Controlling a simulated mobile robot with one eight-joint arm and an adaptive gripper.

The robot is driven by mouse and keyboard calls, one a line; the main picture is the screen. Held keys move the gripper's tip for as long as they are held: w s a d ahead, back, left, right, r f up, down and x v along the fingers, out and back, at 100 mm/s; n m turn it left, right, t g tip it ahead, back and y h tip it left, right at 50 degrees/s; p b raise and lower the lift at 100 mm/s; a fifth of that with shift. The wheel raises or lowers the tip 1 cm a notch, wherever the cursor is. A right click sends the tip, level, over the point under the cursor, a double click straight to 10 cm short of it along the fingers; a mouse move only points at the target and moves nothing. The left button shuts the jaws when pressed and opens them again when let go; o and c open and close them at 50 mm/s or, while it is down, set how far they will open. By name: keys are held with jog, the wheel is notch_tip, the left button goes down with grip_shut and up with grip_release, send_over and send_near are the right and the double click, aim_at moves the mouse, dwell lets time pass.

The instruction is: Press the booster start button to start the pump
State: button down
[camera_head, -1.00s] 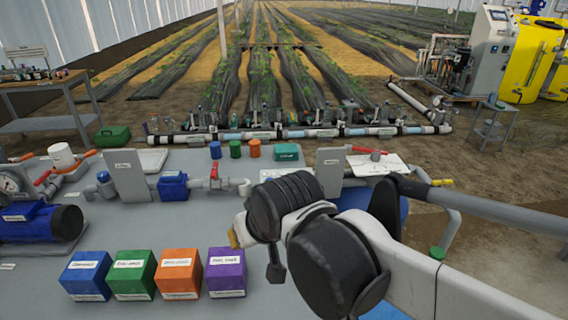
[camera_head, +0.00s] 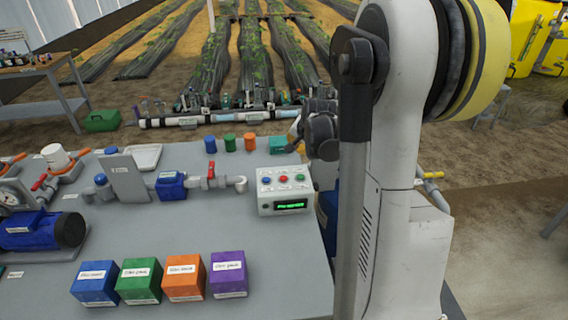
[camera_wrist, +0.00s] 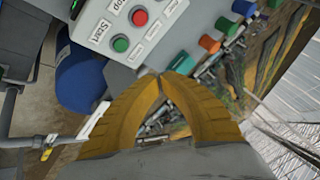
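The control box (camera_head: 284,205) stands at the right edge of the grey bench, with blue, red and green buttons on top and a lit green display. The green button (camera_head: 300,177) is the rightmost one. In the wrist view the white panel (camera_wrist: 103,15) shows the green button (camera_wrist: 121,44) beside the label "Start" and the red button (camera_wrist: 139,17) beside "Stop". My gripper (camera_wrist: 161,76) has its yellow fingertips together with nothing between them. In that picture the tips appear below and right of the green button, apart from it.
Blue, green, orange and purple labelled boxes (camera_head: 160,279) line the bench front. A blue valve body (camera_head: 171,186) and pipework with a red handle stand left of the control box. Small coloured caps (camera_head: 230,142) sit along the back edge.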

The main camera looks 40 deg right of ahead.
jog(key=shift+d+f, duration=0.25)
jog(key=shift+d, duration=0.3)
jog(key=b, duration=0.7)
send_near(297, 172)
jog(key=x, duration=0.5)
jog(key=shift+w+d+r, duration=0.15)
jog(key=shift+w, duration=0.2)
dwell(0.4)
jog(key=shift+f, duration=0.4)
jog(key=shift+f+b, duration=0.4)
jog(key=shift+b, duration=0.1)
dwell(0.4)
jog(key=shift+r, duration=0.1)
jog(key=shift+r+p, duration=0.6)
jog(key=shift+r, duration=0.15)
